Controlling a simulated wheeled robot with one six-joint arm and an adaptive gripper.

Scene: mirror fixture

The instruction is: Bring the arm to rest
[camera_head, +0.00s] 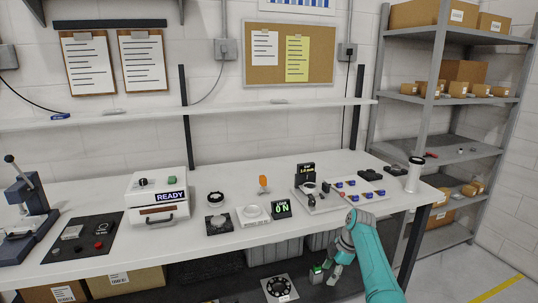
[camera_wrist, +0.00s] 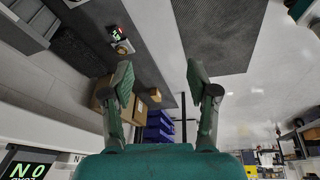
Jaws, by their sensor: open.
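My teal arm (camera_head: 374,262) reaches in from the lower right in the head view, beside the front edge of the workbench. My gripper (camera_head: 326,276) hangs below the level of the bench top, in front of the bench. In the wrist view my gripper (camera_wrist: 158,72) has its two fingers spread wide apart. Nothing is between the fingers. No contact with the bench or other things shows.
The white workbench (camera_head: 140,240) carries a READY box (camera_head: 157,198), a press (camera_head: 26,220), a scale (camera_head: 252,215) and a parts tray (camera_head: 320,205). Bins (camera_head: 280,250) and a round fixture (camera_head: 279,288) sit below. A grey shelf rack (camera_head: 440,140) stands right.

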